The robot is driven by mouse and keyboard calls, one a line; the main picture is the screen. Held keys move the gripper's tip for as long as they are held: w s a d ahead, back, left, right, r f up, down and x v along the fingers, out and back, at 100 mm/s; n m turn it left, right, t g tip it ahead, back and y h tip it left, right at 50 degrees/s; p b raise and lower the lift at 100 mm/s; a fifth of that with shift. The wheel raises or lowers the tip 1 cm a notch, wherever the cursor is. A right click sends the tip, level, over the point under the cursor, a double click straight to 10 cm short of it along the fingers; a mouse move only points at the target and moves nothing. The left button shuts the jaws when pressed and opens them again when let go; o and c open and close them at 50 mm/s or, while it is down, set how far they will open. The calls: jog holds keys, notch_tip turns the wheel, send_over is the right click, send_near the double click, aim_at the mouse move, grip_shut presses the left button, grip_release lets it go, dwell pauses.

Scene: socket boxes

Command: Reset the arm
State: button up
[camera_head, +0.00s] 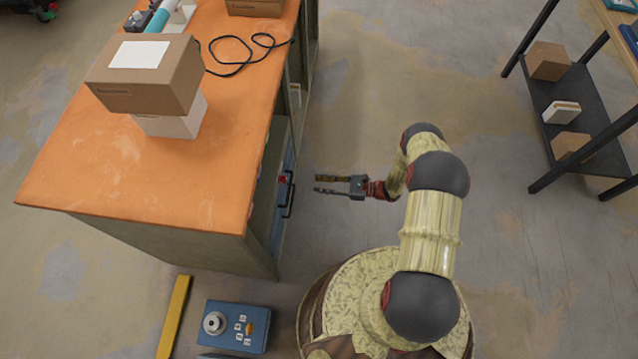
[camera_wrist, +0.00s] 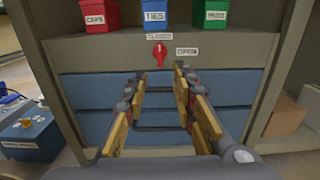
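My gripper (camera_head: 328,184) is held out to the left from my bent arm, beside the open side of the orange-topped workbench (camera_head: 190,185). In the wrist view my gripper (camera_wrist: 160,88) has its two fingers spread apart with nothing between them. Ahead of the fingers is a blue drawer front (camera_wrist: 84,91) with a dark bar handle (camera_wrist: 160,128) seen between them. A red knob (camera_wrist: 160,52) sits above, between labels reading CLOSED and OPEN. The fingers look apart from the cabinet in the head view.
Red (camera_wrist: 95,16), blue (camera_wrist: 156,15) and green (camera_wrist: 210,14) labelled boxes sit on the shelf above. A blue device (camera_head: 236,326) and a yellow bar (camera_head: 174,316) are on the floor. Stacked boxes (camera_head: 150,85) stand on the bench. A dark shelf (camera_head: 590,105) is at right; floor between is clear.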

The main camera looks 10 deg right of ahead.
dwell(0.3)
